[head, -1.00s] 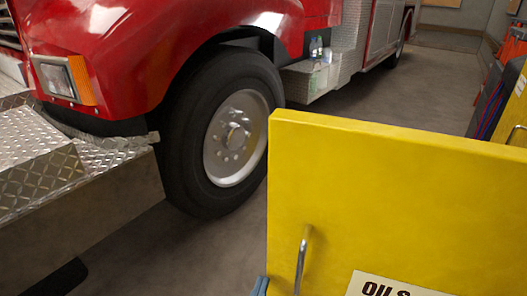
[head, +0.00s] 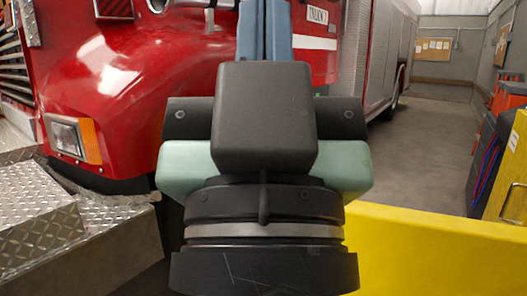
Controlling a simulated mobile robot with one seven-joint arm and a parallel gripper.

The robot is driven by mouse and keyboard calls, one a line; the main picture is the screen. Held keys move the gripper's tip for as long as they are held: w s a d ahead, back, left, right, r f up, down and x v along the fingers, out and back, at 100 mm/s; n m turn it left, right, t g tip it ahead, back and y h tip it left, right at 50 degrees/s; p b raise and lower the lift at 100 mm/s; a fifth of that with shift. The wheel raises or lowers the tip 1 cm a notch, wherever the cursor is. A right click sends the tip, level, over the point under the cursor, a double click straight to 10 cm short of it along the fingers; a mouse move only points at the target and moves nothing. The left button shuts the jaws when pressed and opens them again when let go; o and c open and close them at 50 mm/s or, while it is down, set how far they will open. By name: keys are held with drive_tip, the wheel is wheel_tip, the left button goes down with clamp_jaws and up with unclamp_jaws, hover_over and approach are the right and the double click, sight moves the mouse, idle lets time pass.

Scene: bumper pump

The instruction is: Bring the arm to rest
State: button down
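My gripper (head: 265,30) is raised in the middle of the head view, in front of the red fire truck (head: 105,80). Its black and pale green wrist fills the centre. Two blue fingers point up and stand side by side with only a thin line between them, so it looks shut. I see nothing held in them. Their tips run to the top edge of the picture. My arm hides the truck's front wheel and part of its side.
The diamond-plate bumper (head: 60,220) juts out at the left. A yellow cabinet panel (head: 430,250) stands at the lower right, close to my arm. Red and orange items (head: 490,140) line the right wall. The grey floor (head: 420,150) beyond the panel is clear.

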wheel_tip(320, 180, up, 18)
drive_tip(key=p, duration=1.6)
drive_tip(key=shift+r, duration=0.25)
